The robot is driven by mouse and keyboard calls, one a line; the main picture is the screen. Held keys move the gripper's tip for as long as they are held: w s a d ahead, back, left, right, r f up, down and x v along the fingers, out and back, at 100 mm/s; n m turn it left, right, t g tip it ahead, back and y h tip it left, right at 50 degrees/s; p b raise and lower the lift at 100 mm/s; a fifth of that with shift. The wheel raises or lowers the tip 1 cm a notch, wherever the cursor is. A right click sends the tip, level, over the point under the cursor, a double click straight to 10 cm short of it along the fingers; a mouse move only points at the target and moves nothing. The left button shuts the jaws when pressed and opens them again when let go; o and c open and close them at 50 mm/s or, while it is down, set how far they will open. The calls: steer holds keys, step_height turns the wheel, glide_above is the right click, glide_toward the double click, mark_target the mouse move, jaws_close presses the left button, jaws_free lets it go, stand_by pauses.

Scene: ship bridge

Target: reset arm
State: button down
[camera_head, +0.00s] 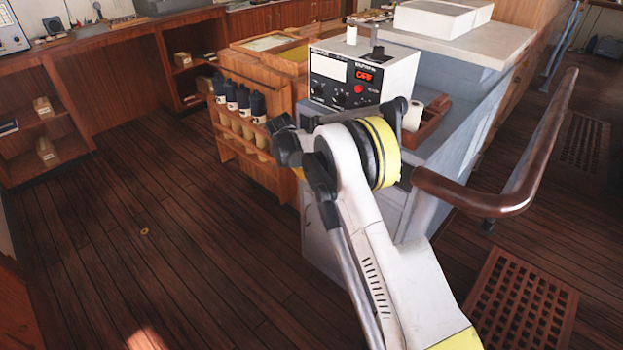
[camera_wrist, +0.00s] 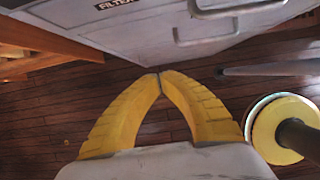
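My gripper (camera_wrist: 160,76) shows in the wrist view with two yellow fingers whose tips meet. Nothing shows between them. It is apart from the grey cabinet face with handles (camera_wrist: 150,30) ahead of it, with the wood floor behind the fingers. In the head view my white and yellow arm rises from the lower right and bends in front of the grey console (camera_head: 408,186). The gripper itself is hidden there.
A brown handrail (camera_head: 500,202) runs to the right. A wooden rack with dark bottles (camera_head: 243,100) is at left. The left floor (camera_head: 130,220) is clear.

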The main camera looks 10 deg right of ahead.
steer(key=s+d+r+m+t+y, duration=0.1)
steer(key=s+d+r+m, duration=0.1)
steer(key=s+r+m, duration=0.65)
steer(key=s+d+r+m+t+y, duration=0.1)
steer(key=s+r+m, duration=0.2)
steer(key=s+r, duration=1.05)
steer(key=s+r+m+t+y, duration=0.1)
steer(key=s+m+t, duration=0.1)
steer(key=s+m, duration=1.1)
steer(key=s, duration=0.9)
steer(key=shift+s+d+r+m+t+y, duration=0.2)
steer(key=shift+d+r+m+t+y, duration=0.1)
steer(key=shift+d+r+m, duration=0.05)
